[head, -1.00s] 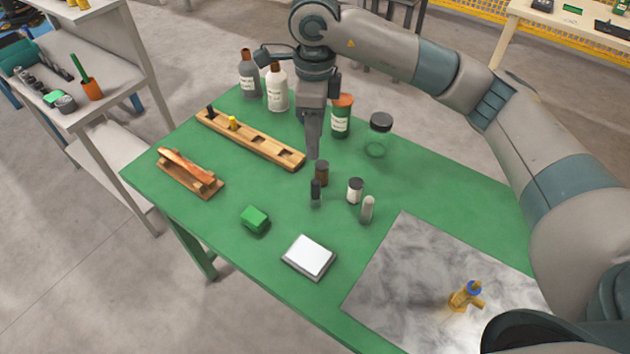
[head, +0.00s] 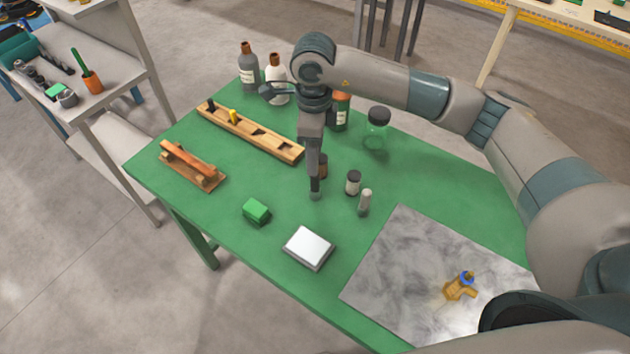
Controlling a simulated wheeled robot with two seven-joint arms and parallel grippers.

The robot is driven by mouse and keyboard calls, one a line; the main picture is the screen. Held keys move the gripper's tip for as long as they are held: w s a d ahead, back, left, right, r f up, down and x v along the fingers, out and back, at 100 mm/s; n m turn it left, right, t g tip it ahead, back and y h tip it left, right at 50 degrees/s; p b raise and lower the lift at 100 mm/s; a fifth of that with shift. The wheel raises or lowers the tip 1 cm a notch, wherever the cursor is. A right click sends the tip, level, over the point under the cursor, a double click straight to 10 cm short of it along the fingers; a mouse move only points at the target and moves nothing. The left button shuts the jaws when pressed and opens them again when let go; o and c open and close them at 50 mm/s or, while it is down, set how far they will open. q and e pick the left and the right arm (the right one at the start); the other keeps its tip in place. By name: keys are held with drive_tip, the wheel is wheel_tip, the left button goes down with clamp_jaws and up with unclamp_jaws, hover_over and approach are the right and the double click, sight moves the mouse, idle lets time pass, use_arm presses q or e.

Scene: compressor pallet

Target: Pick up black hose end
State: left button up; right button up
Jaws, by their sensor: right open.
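No hose is recognisable. Another small black piece (head: 211,104) stands in the far end of the wooden rack (head: 270,145), beside a yellow one (head: 233,115). My left gripper is out of view.
A brown jar (head: 323,166) stands close behind the fingers. Nearer are a green block (head: 256,210), a white-topped square (head: 308,248) and a marble slab (head: 400,270). Tall bottles (head: 249,68) line the back.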

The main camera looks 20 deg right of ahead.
sight(315, 180)
wheel_tip(315, 180, down, 4)
drive_tip(key=shift+r+p, duration=0.1)
drive_tip(key=shift+p, duration=0.55)
drive_tip(key=shift+f, duration=0.55)
drive_tip(key=shift+f+p, duration=0.3)
drive_tip(key=shift+p, duration=0.2)
wheel_tip(315, 180, down, 4)
drive_tip(key=shift+w+d+r+p, duration=0.1)
drive_tip(key=shift+d+r+p, duration=0.05)
drive_tip(key=shift+p, duration=1)
drive_tip(key=shift+f, duration=0.45)
clamp_jaws()
